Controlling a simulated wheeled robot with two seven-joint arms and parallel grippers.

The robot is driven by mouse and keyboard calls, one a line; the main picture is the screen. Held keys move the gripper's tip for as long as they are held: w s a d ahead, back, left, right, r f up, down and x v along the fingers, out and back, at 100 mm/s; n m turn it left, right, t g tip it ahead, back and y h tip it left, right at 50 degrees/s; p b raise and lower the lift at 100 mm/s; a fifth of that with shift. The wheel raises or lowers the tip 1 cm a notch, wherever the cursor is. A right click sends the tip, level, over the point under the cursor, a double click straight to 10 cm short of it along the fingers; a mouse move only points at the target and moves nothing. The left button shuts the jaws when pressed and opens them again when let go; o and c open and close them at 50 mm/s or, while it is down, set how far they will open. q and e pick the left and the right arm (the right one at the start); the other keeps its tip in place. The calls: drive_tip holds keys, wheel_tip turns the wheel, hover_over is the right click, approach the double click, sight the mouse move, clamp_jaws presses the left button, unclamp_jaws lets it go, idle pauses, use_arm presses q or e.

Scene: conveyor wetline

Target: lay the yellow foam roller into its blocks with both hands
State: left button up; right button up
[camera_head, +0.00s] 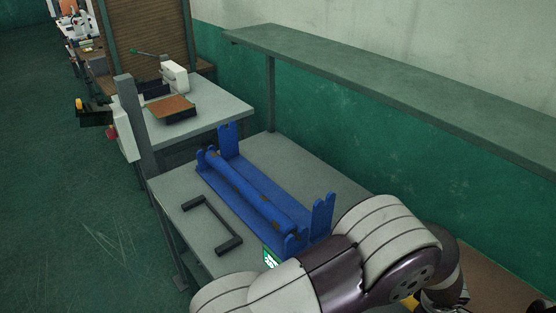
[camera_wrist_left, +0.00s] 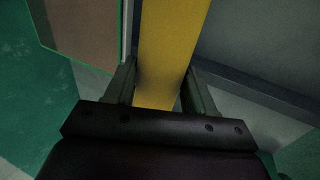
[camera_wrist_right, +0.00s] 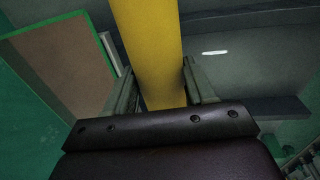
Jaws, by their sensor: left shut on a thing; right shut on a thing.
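The yellow foam roller fills the upper middle of the left wrist view (camera_wrist_left: 174,40) and of the right wrist view (camera_wrist_right: 148,40). My left gripper (camera_wrist_left: 160,78) is shut on it, one finger on each side. My right gripper (camera_wrist_right: 156,80) is shut on it in the same way. In the head view my arm covers the lower right and hides both grippers and most of the roller; only a small yellow patch shows at the bottom. The blue blocks (camera_head: 322,214) stand upright at the two ends of a long blue frame on the grey table.
A dark bracket-shaped bar (camera_head: 214,224) lies on the grey table (camera_head: 183,196) left of the blue frame. A green shelf (camera_head: 400,95) runs along the wall behind. A grey post (camera_head: 134,125) and another table (camera_head: 215,112) stand beyond.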

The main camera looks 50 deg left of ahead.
use_arm(q)
drive_tip(key=shift+f, duration=0.3)
use_arm(e)
drive_tip(key=shift+w+f, duration=0.1)
drive_tip(key=shift+f, duration=0.2)
use_arm(q)
drive_tip(key=shift+f, duration=0.1)
use_arm(e)
drive_tip(key=shift+f, duration=0.1)
use_arm(q)
drive_tip(key=o, duration=1.5)
drive_tip(key=shift+c, duration=0.2)
use_arm(e)
drive_tip(key=o, duration=1.5)
drive_tip(key=shift+c, duration=0.2)
use_arm(q)
drive_tip(key=o, duration=0.4)
use_arm(e)
drive_tip(key=o, duration=0.4)
drive_tip(key=shift+r+p, duration=1.25)
use_arm(q)
drive_tip(key=shift+v, duration=4)
use_arm(e)
drive_tip(key=shift+r, duration=0.15)
